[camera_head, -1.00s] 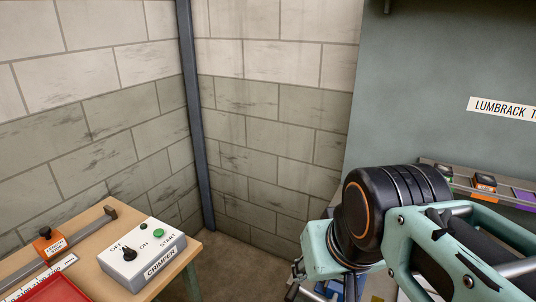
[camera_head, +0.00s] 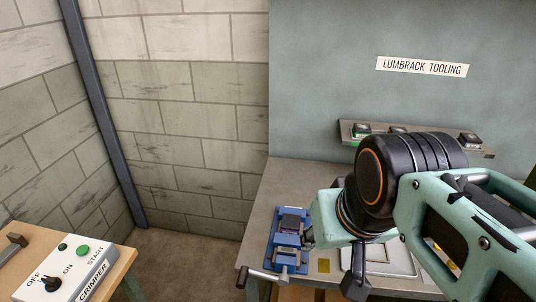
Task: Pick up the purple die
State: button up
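My mint and black arm crosses the right side of the view. Dark parts of what looks like my gripper (camera_head: 355,282) hang below the wrist, over the bench. Its fingertips are not clear, so I cannot tell whether it is open or shut.
A blue vise (camera_head: 289,257) with a bar handle stands on the grey bench (camera_head: 262,215), just left of my wrist. A pale tray (camera_head: 400,262) lies partly behind my arm. A crimper control box (camera_head: 70,270) sits on a wooden table at lower left. Open floor lies between.

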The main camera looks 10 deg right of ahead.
aim_at(290, 223)
jog(key=j+z, duration=0.45)
jog(key=j, duration=0.85)
jog(key=k+j, duration=0.3)
jog(key=k+l, duration=0.15)
jog(key=i+j+z, duration=0.15)
jog(key=i+j, duration=0.15)
jog(key=i, duration=0.05)
